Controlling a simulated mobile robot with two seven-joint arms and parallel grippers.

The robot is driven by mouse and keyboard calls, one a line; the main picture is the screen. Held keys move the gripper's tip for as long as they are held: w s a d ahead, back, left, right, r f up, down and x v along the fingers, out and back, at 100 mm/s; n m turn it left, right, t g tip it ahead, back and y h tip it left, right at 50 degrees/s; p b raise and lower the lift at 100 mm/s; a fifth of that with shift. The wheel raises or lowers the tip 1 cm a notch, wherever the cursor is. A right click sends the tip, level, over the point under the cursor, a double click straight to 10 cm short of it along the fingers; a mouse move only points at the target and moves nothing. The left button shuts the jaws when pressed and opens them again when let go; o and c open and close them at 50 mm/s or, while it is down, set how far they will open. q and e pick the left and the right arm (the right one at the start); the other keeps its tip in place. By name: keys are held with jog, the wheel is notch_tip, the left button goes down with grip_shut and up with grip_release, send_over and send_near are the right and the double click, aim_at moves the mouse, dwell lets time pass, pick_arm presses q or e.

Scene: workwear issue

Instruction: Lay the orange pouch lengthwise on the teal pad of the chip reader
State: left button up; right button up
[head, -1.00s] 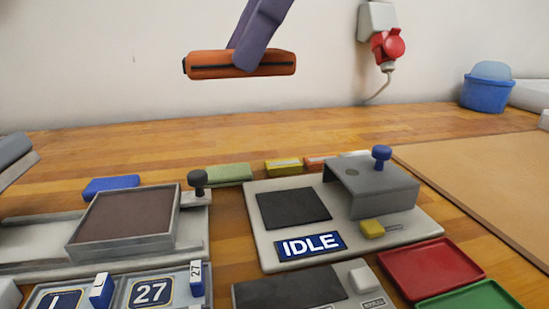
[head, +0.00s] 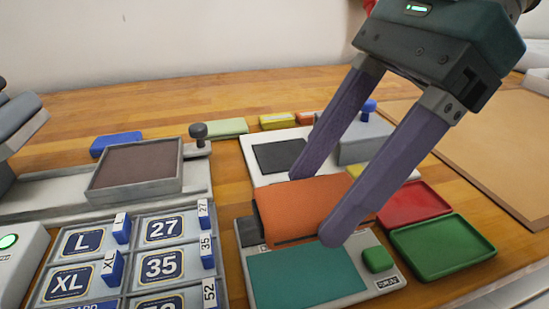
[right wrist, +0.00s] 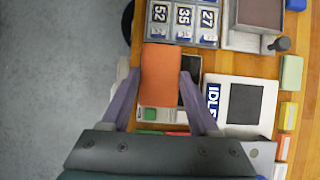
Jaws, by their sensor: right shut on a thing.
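My right gripper (head: 316,203) is shut on the orange pouch (head: 285,210), with one finger on its far side and one on its near side. The pouch has a dark zip line along its near edge and lies with its length left to right. In the head view it appears just behind the teal pad (head: 300,278) of the chip reader, whose green button (head: 378,260) is at the right. A gap below the pouch is hard to judge. In the right wrist view the pouch (right wrist: 160,74) hides the teal pad; the green button (right wrist: 150,114) shows. My left gripper is out of view.
Red (head: 412,203) and green (head: 442,243) trays lie to the right. A size-label rack (head: 118,264) stands left. The IDLE sign shows in the right wrist view (right wrist: 212,97).

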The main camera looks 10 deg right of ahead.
aim_at(294, 275)
notch_tip(294, 275, down, 8)
jog(key=shift+r, duration=0.1)
dwell(0.4)
jog(key=shift+b, duration=0.4)
jog(key=o, duration=1.3)
jog(key=shift+o, duration=0.2)
jog(key=shift+r, duration=0.25)
jog(key=v, duration=1.1)
jog(key=shift+d+r+p, duration=0.25)
jog(key=shift+r+p, duration=0.05)
